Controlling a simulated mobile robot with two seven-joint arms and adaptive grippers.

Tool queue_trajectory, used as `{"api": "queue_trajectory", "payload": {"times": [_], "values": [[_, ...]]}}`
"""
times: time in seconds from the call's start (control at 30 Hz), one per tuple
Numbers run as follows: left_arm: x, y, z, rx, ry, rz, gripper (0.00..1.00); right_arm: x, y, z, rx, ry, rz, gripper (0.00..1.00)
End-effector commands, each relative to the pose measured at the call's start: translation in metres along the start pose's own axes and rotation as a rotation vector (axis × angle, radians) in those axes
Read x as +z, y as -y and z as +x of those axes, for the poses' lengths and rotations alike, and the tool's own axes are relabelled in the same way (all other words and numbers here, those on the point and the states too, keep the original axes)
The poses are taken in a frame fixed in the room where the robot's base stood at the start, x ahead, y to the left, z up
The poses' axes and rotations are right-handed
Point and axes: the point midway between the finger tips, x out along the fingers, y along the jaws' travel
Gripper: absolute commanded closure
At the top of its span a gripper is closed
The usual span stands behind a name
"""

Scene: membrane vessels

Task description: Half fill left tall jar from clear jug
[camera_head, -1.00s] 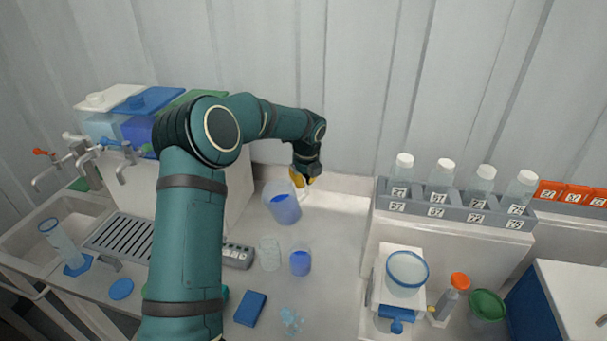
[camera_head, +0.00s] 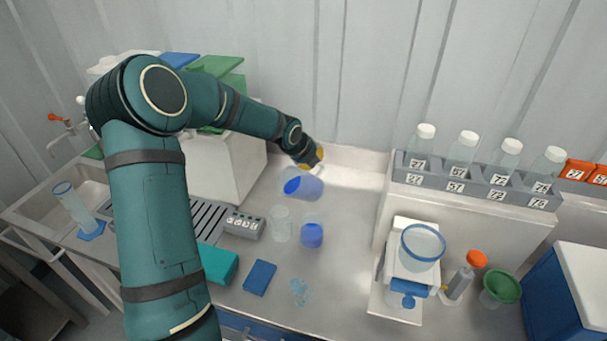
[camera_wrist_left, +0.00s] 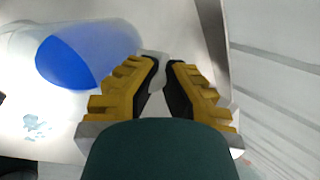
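My left gripper (camera_head: 316,160) is shut on the handle of the clear jug (camera_head: 313,184), which holds blue liquid. The jug is tilted and held above the bench, behind the two jars. In the left wrist view the gripper's yellow fingers (camera_wrist_left: 160,88) are close together on the pale handle, with the jug (camera_wrist_left: 105,45) at the left. The left tall jar (camera_head: 281,225) is clear, stands upright and looks empty. The right jar (camera_head: 312,234) has blue liquid in its lower part. I see no stream of liquid. My right gripper is out of view.
A grey device with digits (camera_head: 244,225) stands left of the jars. A blue pad (camera_head: 260,278) and pale blue bits (camera_head: 300,292) lie in front. A bottle rack (camera_head: 480,187) and a balance-like stand with a bowl (camera_head: 422,243) are at the right.

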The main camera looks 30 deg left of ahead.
Motion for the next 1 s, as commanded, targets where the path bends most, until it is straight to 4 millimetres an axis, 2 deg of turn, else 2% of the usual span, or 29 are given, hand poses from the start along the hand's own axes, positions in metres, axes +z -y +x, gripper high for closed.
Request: {"api": "queue_trajectory", "payload": {"times": [1.0], "values": [[0.0,-0.007,-0.002,-0.099,-0.002,-0.017,1.0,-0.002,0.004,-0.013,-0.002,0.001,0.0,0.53]]}}
